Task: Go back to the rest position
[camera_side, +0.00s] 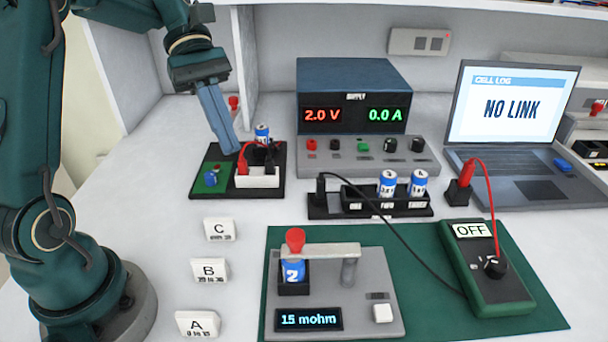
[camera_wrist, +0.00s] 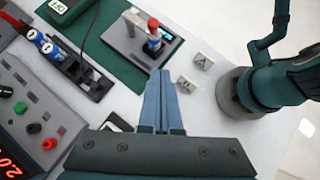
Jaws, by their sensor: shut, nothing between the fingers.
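My gripper (camera_side: 230,148) is shut and empty, its blue-grey fingers pointing down. In the side view the fingertips overlap the back of a black and green board (camera_side: 208,188); I cannot tell the height of the gap. In the wrist view my gripper (camera_wrist: 161,74) has its fingers together with nothing between them. The board carries a red plug (camera_side: 242,164), a white block (camera_side: 258,182) and a blue and white cell (camera_side: 262,131) at its back, partly hidden by leads.
A tester (camera_side: 375,325) holding a blue cell (camera_side: 293,270) and a multimeter (camera_side: 485,265) reading OFF occupy the green mat (camera_side: 420,315). A cell rack (camera_side: 355,200), power supply (camera_side: 350,80) and laptop (camera_side: 510,110) stand behind. Cards (camera_side: 198,323) line the left; clear table surrounds them.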

